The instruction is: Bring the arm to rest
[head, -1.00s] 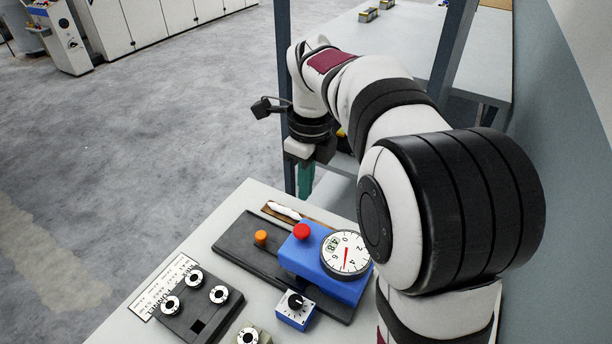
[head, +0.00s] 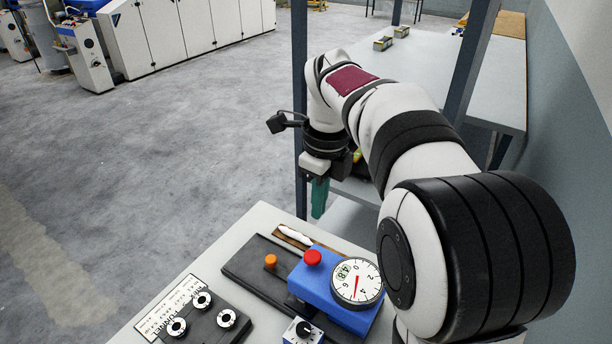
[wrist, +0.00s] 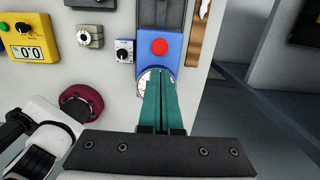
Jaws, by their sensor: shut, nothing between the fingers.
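My gripper (head: 319,198) has teal fingers that point down, past the far edge of the white table (head: 265,222) in the head view. In the wrist view the teal fingers (wrist: 164,100) lie side by side, shut, with nothing between them. They appear in front of a blue device with a red button (wrist: 159,46) and partly cover its round dial. In the head view the same blue device (head: 318,277) stands clear of the fingers on the table, its white dial (head: 357,284) facing up. The fingers touch nothing that I can see.
A black panel with several white dials (head: 205,325) and a small dial box (head: 303,332) sit on the table. A yellow meter (wrist: 30,38) shows in the wrist view. A dark post (head: 300,100) and a shelf stand close behind my gripper. Open floor (head: 150,170) lies to the left.

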